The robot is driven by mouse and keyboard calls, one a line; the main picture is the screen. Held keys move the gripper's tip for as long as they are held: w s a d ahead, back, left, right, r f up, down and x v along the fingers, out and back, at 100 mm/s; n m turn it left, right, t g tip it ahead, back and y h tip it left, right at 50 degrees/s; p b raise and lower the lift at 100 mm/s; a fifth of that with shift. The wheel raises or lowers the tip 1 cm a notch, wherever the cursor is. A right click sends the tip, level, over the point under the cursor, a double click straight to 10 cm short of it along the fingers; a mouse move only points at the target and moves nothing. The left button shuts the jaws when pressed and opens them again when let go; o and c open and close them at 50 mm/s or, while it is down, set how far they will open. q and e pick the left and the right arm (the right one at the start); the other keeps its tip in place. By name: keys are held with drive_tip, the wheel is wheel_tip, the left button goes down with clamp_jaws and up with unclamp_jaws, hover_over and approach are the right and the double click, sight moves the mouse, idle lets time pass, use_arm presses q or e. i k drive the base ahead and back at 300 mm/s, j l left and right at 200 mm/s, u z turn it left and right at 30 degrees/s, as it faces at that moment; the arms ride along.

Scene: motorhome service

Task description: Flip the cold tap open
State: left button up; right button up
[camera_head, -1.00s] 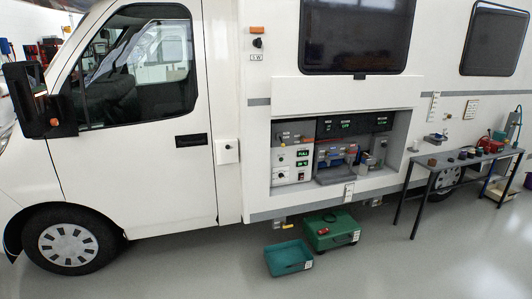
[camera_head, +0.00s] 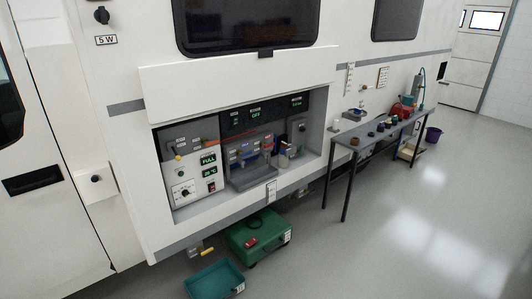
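The open service bay (camera_head: 330,160) in the motorhome's side holds the task's area. A small grey unit (camera_head: 250,180) stands in its middle, with blue parts (camera_head: 240,152) and small orange-brown parts on its front and top. The cold tap is probably among these fittings, but it is too small to pick out, and I cannot tell whether its lever is open or shut. Neither of my grippers is in view.
A white control panel (camera_head: 186,191) with FULL and 25 °C displays fills the bay's left. A green case (camera_head: 262,232) and teal tray (camera_head: 213,283) lie on the floor below. A workbench (camera_head: 372,136) with small items stands right. Open floor (camera_head: 410,210) lies in front.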

sight(242, 155)
drive_tip(key=i+l+u, duration=0.15)
drive_tip(key=i, duration=0.3)
drive_tip(key=i+l+u, duration=0.15)
drive_tip(key=i+l, duration=0.2)
drive_tip(key=i+l+z, duration=0.35)
drive_tip(key=i, duration=0.9)
drive_tip(key=i+j+z, duration=0.1)
drive_tip(key=i+z, duration=0.25)
drive_tip(key=i, duration=0.85)
